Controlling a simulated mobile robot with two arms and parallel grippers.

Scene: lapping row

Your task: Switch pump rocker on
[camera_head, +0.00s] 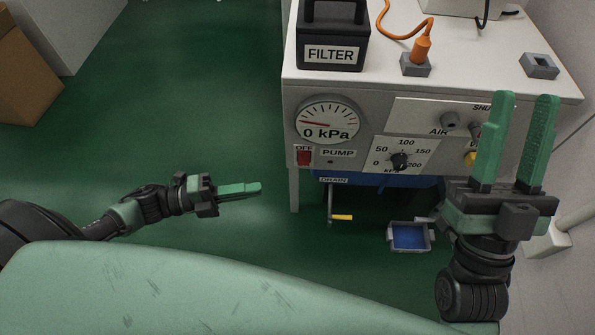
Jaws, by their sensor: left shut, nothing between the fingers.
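The pump rocker (303,157) is a small red switch at the lower left of the grey cabinet's front, beside the PUMP label (338,153). The word OFF shows just above it. The gauge (328,122) above it reads 0 kPa. My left gripper (258,187) is shut and empty, pointing right, left of and below the rocker and apart from it in the picture. My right gripper (525,97) is open and empty, pointing up, in front of the cabinet's right side.
A pressure dial (399,161) sits right of the rocker. A black FILTER box (333,37) and an orange plug (421,48) stand on the cabinet top. Below are a drain lever (341,217) and a blue tray (409,236). A cardboard box (28,75) stands far left. Green floor between is clear.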

